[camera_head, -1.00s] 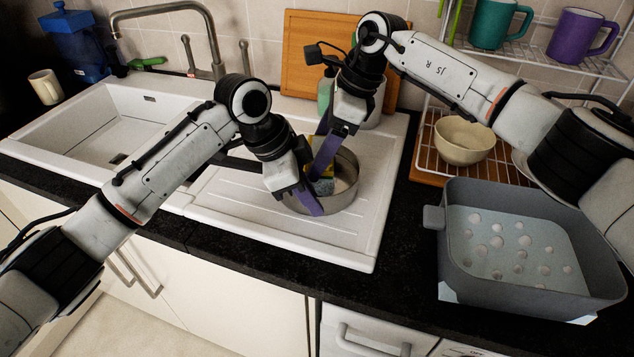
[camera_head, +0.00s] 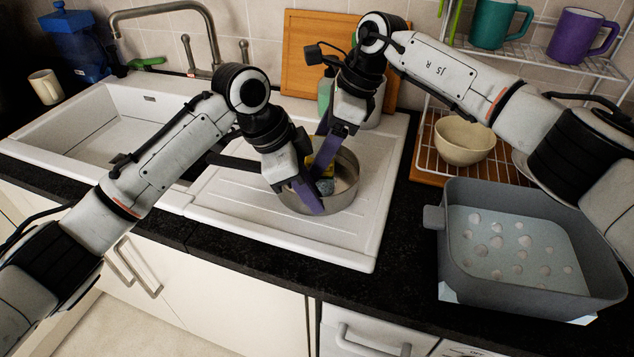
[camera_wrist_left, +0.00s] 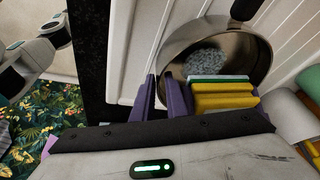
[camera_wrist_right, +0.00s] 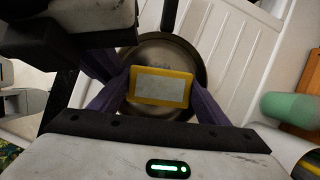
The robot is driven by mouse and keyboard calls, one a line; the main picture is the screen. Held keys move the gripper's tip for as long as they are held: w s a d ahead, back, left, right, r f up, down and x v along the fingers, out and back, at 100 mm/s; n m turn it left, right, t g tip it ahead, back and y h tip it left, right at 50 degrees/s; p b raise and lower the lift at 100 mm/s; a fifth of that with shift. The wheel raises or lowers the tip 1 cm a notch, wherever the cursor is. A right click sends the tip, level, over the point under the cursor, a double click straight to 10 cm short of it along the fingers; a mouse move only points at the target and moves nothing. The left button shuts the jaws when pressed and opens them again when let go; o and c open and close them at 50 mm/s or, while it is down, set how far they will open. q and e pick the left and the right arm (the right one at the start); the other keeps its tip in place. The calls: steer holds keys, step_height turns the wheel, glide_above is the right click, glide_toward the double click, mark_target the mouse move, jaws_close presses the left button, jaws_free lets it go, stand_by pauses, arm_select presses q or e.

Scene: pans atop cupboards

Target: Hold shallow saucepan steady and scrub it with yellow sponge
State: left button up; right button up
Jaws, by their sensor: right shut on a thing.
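The shallow steel saucepan (camera_head: 345,186) sits on the white draining board; it also shows in both wrist views (camera_wrist_left: 242,42) (camera_wrist_right: 196,62). A greyish patch (camera_wrist_left: 205,60) lies on its inside bottom. My right gripper (camera_wrist_right: 160,88) is shut on the yellow sponge (camera_wrist_right: 160,72), over the pan. The sponge has a pale grey-green scrub face (camera_wrist_left: 218,78). My left gripper (camera_wrist_left: 165,85) is at the pan's near-left side, its fingers close together with the pan wall seemingly between them. I cannot tell whether they grip it. The sponge's contact with the pan bottom is unclear.
The sink (camera_head: 80,135) with its tap (camera_head: 205,40) is to the left. A grey tub (camera_head: 535,270) with white round spots inside stands right. A cream bowl (camera_head: 463,142) is by the wire rack (camera_head: 520,52). A wooden board (camera_head: 300,50) leans against the wall behind.

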arm_select(q)
steer(key=shift+o, duration=0.5)
steer(key=o, duration=0.4)
steer(key=shift+o, duration=0.4)
arm_select(e)
steer(key=shift+s, duration=0.1)
arm_select(q)
steer(key=shift+w+a, duration=0.1)
steer(key=shift+w, duration=0.05)
arm_select(e)
steer(key=shift+s+a, duration=0.1)
steer(key=shift+a, duration=0.05)
arm_select(q)
steer(key=c, duration=0.6)
steer(key=shift+c, duration=0.2)
arm_select(e)
steer(key=shift+w, duration=0.2)
arm_select(q)
steer(key=v, duration=0.8)
steer(key=shift+s+d, duration=0.2)
steer(key=shift+s, duration=0.05)
